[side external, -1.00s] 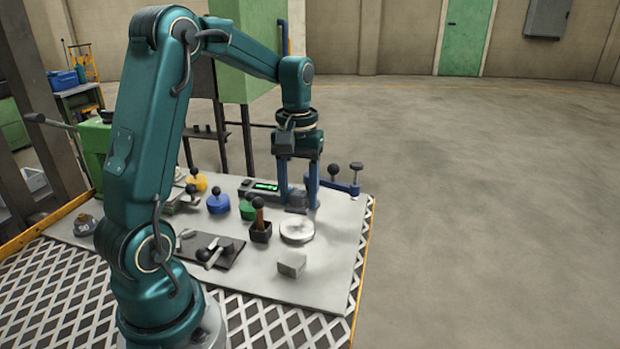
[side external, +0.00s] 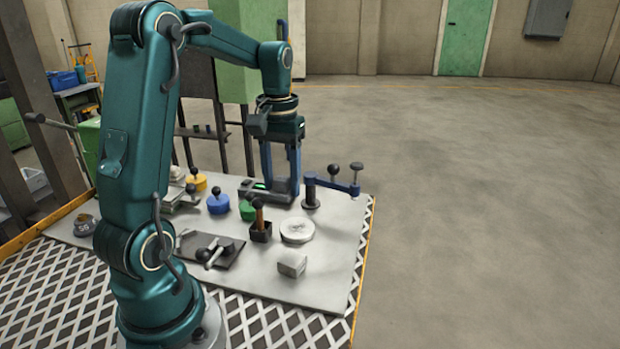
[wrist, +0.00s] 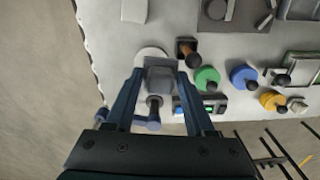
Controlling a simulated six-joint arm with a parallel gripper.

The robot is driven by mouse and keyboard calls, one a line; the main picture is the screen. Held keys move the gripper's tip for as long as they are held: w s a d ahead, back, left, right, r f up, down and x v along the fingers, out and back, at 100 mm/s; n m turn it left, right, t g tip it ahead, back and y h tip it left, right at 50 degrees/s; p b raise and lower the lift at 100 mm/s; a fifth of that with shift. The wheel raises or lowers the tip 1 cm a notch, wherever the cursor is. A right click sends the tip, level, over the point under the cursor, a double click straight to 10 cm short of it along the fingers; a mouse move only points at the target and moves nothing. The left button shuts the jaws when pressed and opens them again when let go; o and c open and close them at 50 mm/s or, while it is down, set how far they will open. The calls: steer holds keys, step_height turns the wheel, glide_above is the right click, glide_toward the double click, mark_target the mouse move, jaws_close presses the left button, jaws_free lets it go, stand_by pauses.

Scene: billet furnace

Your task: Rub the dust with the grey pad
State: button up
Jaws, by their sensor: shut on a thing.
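My gripper (side external: 281,193) is shut on the grey pad (wrist: 160,76), a dark grey block between its two blue fingers. In the side view the pad (side external: 282,187) is above the back of the plate, behind the white round disc (side external: 297,231). Faint dark marks show on top of the disc; I cannot tell for sure that they are the dust. In the wrist view the disc (wrist: 150,52) is partly hidden behind the pad.
A blue clamp (side external: 335,184) with dark knobs stands right of my gripper. A dark box with a wooden handle (side external: 260,229) is left of the disc. A light grey block (side external: 292,264) lies in front. Green (side external: 248,211), blue (side external: 218,204) and yellow (side external: 199,183) knobbed pieces stand left.

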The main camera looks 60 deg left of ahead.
mark_target(294, 233)
steer(key=m, duration=0.3)
steer(key=w+m, duration=0.1)
steer(key=shift+f+m, duration=0.3)
steer(key=shift+m, duration=0.1)
steer(key=m, duration=0.2)
steer(key=shift+w+d+f+m, duration=0.3)
steer(key=shift+w+f+m, duration=0.1)
steer(key=shift+d+f, duration=0.1)
steer(key=shift+f, duration=3.2)
steer(key=shift+w+f, duration=0.2)
steer(key=shift+f, duration=0.65)
steer(key=shift+c, duration=0.6)
steer(key=shift+w+a, duration=1.2)
steer(key=shift+a, duration=0.2)
steer(key=shift+s+d, duration=1.35)
steer(key=shift+r, duration=4.1)
